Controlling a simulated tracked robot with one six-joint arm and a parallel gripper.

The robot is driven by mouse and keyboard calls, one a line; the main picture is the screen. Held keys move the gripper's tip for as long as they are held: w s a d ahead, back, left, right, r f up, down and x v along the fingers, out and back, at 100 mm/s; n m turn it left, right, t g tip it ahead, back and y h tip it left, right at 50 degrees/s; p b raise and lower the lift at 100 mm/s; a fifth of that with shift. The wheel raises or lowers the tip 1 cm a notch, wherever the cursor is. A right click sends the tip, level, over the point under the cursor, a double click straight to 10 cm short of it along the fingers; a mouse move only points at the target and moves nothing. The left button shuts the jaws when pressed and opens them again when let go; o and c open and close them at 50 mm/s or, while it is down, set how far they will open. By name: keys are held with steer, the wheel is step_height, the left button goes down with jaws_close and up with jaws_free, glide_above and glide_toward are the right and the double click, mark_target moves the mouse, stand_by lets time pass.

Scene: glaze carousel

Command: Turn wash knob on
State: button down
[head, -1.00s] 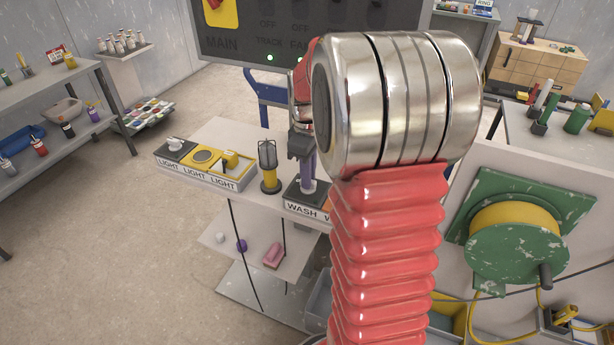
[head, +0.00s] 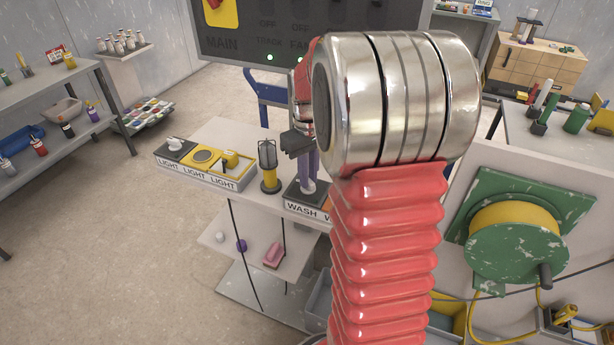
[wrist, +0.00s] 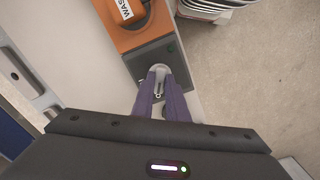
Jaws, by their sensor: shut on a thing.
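The wash knob is a pale metal knob (wrist: 159,70) on a dark grey box (wrist: 150,55) in the wrist view. In the head view its pale base (head: 308,187) stands on the box labelled WASH (head: 303,208). My gripper (wrist: 161,77) has purple fingers, one on each side of the knob, and is shut on it. In the head view my gripper (head: 309,174) points down at the knob from above. The fingers hide part of the knob, so its exact angle is hard to read. A small dark green dot (wrist: 171,48) shows on the box.
An orange unit (wrist: 128,36) adjoins the grey box. Left of it stand a caged yellow lamp (head: 269,168) and a row of LIGHT controls (head: 204,166). A dark switch panel (head: 290,40) rises behind. A green and yellow reel (head: 515,240) is at the right.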

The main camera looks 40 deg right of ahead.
steer(key=m, duration=0.6)
steer(key=shift+s+f, duration=0.15)
steer(key=shift+s, duration=0.05)
stand_by(0.4)
steer(key=c, duration=1.7)
jaws_free()
steer(key=shift+c, duration=0.2)
steer(key=shift+w, duration=0.1)
steer(key=shift+r, duration=0.6)
step_height(320, 180, up, 13)
steer(key=shift+f, duration=0.15)
